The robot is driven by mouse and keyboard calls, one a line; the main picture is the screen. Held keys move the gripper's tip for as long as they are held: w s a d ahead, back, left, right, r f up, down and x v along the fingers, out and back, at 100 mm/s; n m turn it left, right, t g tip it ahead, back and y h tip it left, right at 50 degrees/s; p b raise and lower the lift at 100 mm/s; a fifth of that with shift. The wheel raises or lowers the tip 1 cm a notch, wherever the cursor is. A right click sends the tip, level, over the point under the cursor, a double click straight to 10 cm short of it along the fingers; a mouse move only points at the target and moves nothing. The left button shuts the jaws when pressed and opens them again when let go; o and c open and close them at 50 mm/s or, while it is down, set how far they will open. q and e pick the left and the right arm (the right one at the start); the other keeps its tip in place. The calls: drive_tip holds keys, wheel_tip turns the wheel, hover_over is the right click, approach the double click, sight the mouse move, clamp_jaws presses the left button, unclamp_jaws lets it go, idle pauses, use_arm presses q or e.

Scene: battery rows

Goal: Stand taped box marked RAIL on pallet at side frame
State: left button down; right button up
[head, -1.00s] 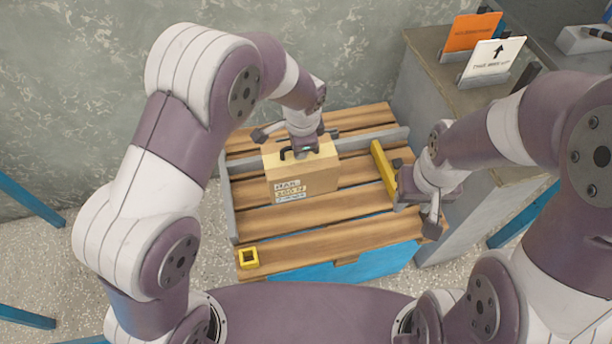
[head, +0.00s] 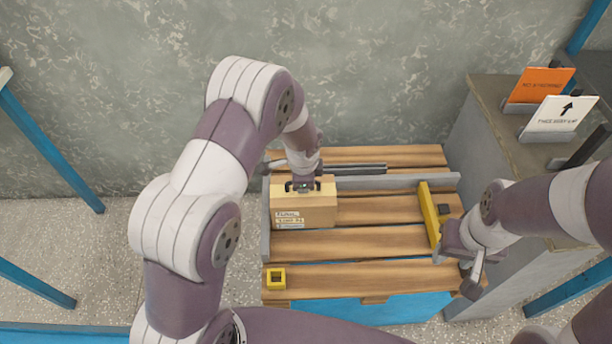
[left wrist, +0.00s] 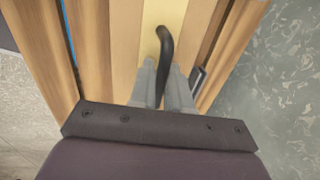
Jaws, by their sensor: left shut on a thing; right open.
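The taped cardboard box (head: 318,212) stands on the wooden pallet (head: 390,242), at its left, with a small printed label on its front that is too small to read surely. My left gripper (head: 303,186) is above the box, shut on its black handle (left wrist: 165,45). A pale yellow tape strip shows on the box top in the left wrist view. The grey side frame (head: 266,240) runs along the pallet's left edge, very close to the box; I cannot tell whether they touch. My right gripper (head: 460,262) is open and empty at the pallet's right edge.
A yellow bar (head: 429,213) lies at the pallet's right, by my right gripper. A grey rail (head: 400,182) crosses behind the box. A small yellow square piece (head: 276,279) sits at the front left corner. A counter (head: 490,120) with orange and white signs stands right. The pallet's middle is clear.

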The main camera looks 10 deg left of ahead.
use_arm(q)
drive_tip(key=shift+w+f, duration=0.15)
drive_tip(key=shift+f, duration=0.25)
drive_tip(key=shift+r, duration=0.1)
drive_tip(key=c, duration=1.4)
unclamp_jaws()
drive_tip(key=shift+f, duration=0.2)
drive_tip(key=o, duration=0.3)
drive_tip(key=shift+r, duration=0.1)
